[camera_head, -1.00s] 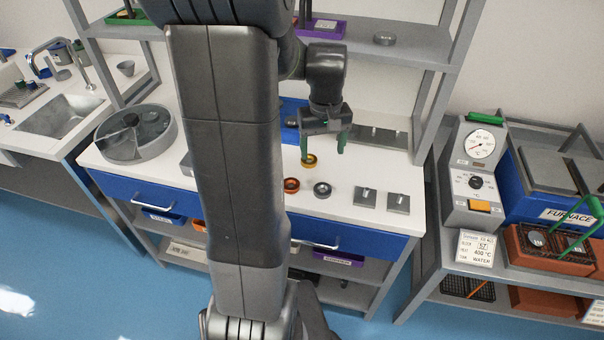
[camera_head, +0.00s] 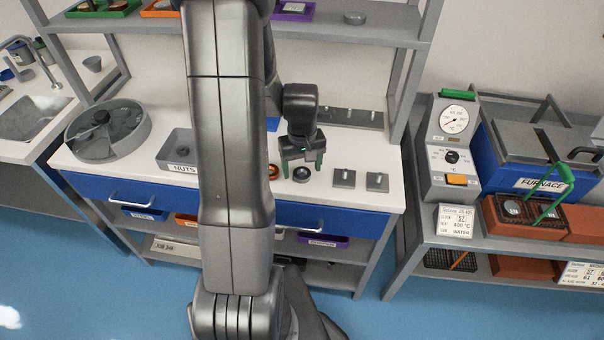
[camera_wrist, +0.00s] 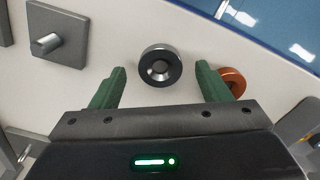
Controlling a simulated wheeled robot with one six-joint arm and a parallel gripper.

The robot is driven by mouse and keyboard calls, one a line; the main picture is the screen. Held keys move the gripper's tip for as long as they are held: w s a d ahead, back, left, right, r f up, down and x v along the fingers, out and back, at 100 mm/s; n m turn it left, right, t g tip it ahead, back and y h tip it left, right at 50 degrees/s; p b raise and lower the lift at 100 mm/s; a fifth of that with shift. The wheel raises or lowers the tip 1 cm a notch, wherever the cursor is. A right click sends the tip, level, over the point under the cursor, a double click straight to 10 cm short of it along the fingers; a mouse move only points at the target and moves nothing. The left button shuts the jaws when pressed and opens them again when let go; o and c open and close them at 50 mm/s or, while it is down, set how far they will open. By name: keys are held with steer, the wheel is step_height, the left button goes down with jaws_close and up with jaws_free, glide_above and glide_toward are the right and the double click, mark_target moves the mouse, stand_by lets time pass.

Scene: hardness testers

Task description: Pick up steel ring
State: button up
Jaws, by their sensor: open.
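The steel ring (camera_head: 302,174) lies on the white bench top, dark grey and round with a hole in the middle. It also shows in the wrist view (camera_wrist: 160,66), just ahead of my fingers and roughly centred between them. My gripper (camera_head: 303,167) has green fingers pointing down, apart and empty. In the wrist view my gripper (camera_wrist: 158,85) spans wider than the ring, and neither finger visibly touches it. I cannot tell the exact height of the fingertips above the bench.
An orange ring (camera_wrist: 233,81) lies close by my right finger in the wrist view. Two grey square plates with pegs (camera_head: 344,178) (camera_head: 377,181) stand right of the ring. A NUTS bin (camera_head: 180,152) and a round divided tray (camera_head: 107,130) stand at left.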

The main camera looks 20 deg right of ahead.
steer(key=shift+f, duration=0.55)
steer(key=c, duration=1.2)
steer(key=shift+r, duration=0.15)
